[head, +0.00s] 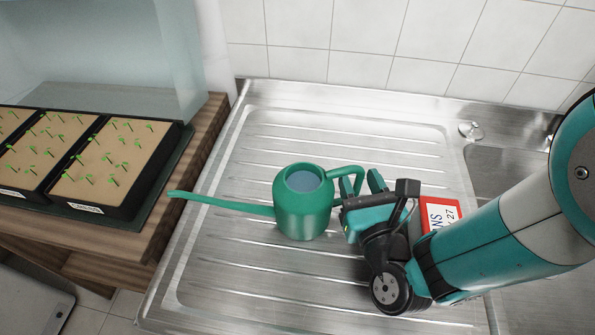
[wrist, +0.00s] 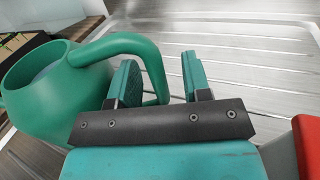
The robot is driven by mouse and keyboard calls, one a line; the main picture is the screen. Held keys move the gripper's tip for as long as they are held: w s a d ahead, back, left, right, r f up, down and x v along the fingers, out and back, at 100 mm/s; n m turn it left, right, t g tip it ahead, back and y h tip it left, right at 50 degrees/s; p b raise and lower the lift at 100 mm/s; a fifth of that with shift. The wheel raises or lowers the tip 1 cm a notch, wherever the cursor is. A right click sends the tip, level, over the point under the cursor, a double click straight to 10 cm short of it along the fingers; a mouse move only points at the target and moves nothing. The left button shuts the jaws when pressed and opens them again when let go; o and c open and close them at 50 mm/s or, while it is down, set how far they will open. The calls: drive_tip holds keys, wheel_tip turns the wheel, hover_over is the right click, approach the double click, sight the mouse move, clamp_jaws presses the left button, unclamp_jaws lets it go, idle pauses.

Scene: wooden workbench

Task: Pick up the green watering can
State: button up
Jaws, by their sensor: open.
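The green watering can (head: 303,207) stands upright on the ribbed steel drainboard (head: 240,260) in the head view. Its long spout points left and its looped handle (head: 352,177) points right, toward my gripper. My gripper (head: 362,190) is open, close to the handle on the can's right side. In the wrist view the can (wrist: 50,95) is at the left, and its handle (wrist: 130,43) arches over to come down between the two fingers of my gripper (wrist: 163,85). The fingers are apart, with a gap visible; whether either touches the handle I cannot tell.
A red and white box (head: 437,214) stands right behind my gripper, partly hidden by my arm. Black seedling trays (head: 125,205) sit on the wooden bench at the left, under the spout tip's level. A sink basin (head: 510,175) is at the right. The drainboard behind the can is clear.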

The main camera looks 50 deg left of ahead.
drive_tip(key=shift+w+a, duration=0.1)
drive_tip(key=shift+a, duration=0.05)
clamp_jaws()
drive_tip(key=shift+a+r, duration=0.1)
idle(1.3)
